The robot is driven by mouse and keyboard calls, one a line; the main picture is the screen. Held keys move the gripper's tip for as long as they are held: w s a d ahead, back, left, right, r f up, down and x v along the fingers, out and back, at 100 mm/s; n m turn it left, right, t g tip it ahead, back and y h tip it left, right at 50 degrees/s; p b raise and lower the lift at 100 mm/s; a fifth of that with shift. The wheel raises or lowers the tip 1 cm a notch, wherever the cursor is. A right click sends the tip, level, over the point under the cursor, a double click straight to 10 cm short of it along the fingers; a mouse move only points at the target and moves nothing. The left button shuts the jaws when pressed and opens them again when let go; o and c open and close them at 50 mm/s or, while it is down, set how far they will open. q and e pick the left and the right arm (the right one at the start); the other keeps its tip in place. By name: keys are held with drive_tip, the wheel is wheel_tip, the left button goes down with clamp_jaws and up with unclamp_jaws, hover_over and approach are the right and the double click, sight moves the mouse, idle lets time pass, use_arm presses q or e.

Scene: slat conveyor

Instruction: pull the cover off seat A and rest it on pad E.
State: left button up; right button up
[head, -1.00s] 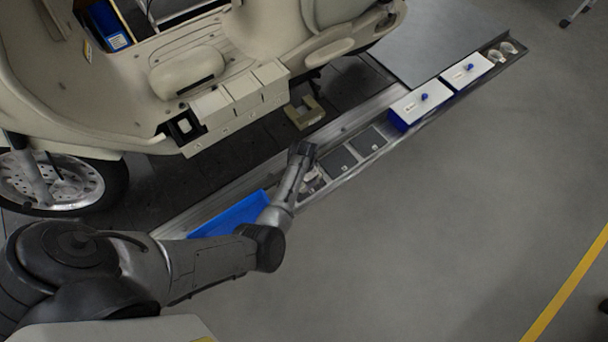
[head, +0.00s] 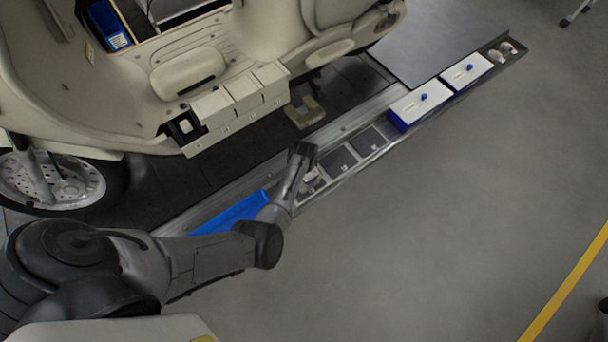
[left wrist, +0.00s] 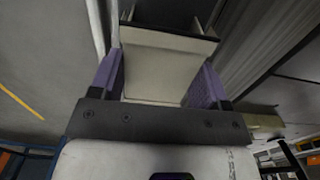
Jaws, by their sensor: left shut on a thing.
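My left gripper (left wrist: 161,76) is shut on a cream block-like cover (left wrist: 165,66), which fills the space between its two purple fingers. In the head view my wrist hangs over the metal ledge and hides the fingers. A pale piece of the cover (head: 310,175) shows beside the wrist, low over the ledge; I cannot tell whether it touches a pad. Two bare dark pads (head: 338,162) (head: 368,141) lie to its right. On the scooter, the leftmost seat (head: 184,127) is an uncovered black recess with a white piece inside. Pad and seat letters are too small to read. My right gripper is out of view.
Three cream covers (head: 241,90) sit in a row beside the open seat. A blue tray (head: 232,213) lies left of my wrist on the ledge. Two white-lidded blue boxes (head: 420,103) (head: 466,71) stand farther right. The grey floor in front is clear.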

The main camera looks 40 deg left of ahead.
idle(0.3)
use_arm(q)
drive_tip(key=o, duration=1.1)
wheel_tip(320, 180, up, 14)
drive_tip(key=p, duration=0.8)
drive_tip(key=shift+f, duration=0.1)
